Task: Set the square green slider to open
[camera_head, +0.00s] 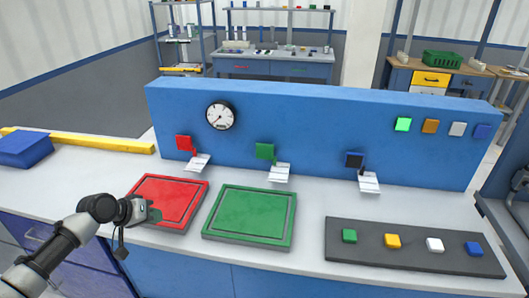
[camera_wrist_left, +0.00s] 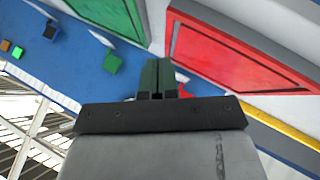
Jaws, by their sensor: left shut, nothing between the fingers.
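The square green slider (camera_head: 265,151) sits on the front face of the blue panel, between a red square and a dark square. A white tilted plate (camera_head: 279,172) hangs just below it. It also shows in the left wrist view (camera_wrist_left: 112,63), to the left of my fingers. My left gripper (camera_head: 154,215) is over the red tray, well to the left and in front of the green slider. In the left wrist view its fingers (camera_wrist_left: 158,78) are shut and empty. My right gripper is not in view.
The red tray (camera_head: 143,184) and green tray (camera_head: 248,188) lie on the white counter. A dark board (camera_head: 375,257) with coloured buttons is at right. A gauge (camera_head: 221,115) is above.

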